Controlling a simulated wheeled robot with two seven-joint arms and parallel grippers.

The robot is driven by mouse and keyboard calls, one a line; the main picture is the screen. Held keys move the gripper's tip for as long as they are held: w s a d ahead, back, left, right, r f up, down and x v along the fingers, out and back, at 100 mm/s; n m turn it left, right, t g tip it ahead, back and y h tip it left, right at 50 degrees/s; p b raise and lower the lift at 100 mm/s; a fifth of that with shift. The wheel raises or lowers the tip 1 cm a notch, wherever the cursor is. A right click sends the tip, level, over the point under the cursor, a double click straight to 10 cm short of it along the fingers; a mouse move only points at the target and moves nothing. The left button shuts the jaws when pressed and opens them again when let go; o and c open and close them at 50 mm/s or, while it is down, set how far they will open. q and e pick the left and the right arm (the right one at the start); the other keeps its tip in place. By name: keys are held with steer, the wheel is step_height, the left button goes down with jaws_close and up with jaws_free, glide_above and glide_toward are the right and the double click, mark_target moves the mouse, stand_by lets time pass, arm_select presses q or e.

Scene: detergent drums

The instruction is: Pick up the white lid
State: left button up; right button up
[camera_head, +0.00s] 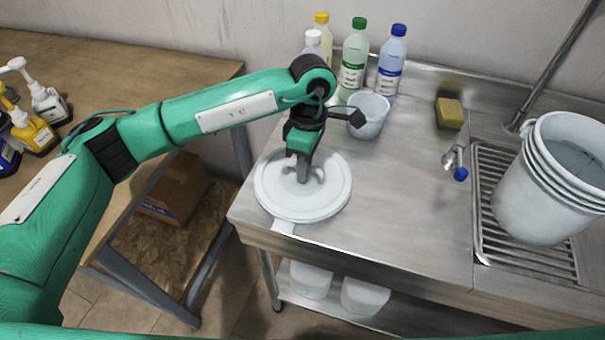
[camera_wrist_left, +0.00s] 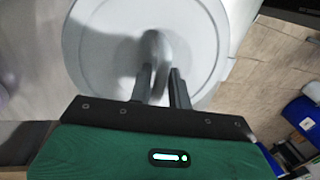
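The white lid (camera_head: 330,193) is a round disc with a raised handle in its middle. It is at the front left corner of the steel counter, with a small tab over the front edge. It also fills the upper part of the left wrist view (camera_wrist_left: 95,45), where its grey loop handle (camera_wrist_left: 152,45) shows. My left gripper (camera_head: 304,172) points down at the handle. In the left wrist view its two dark fingers (camera_wrist_left: 161,82) stand apart, with the handle between them. Whether both fingers press on it, I cannot tell. My right gripper is not in view.
A white cup-like tub (camera_head: 370,118) stands close behind my left gripper. Green-capped (camera_head: 354,60) and blue-capped (camera_head: 391,62) bottles stand at the wall. The counter's middle (camera_head: 400,210) is clear.

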arm_select(q)
steer(key=shift+f, duration=0.15)
jaws_close()
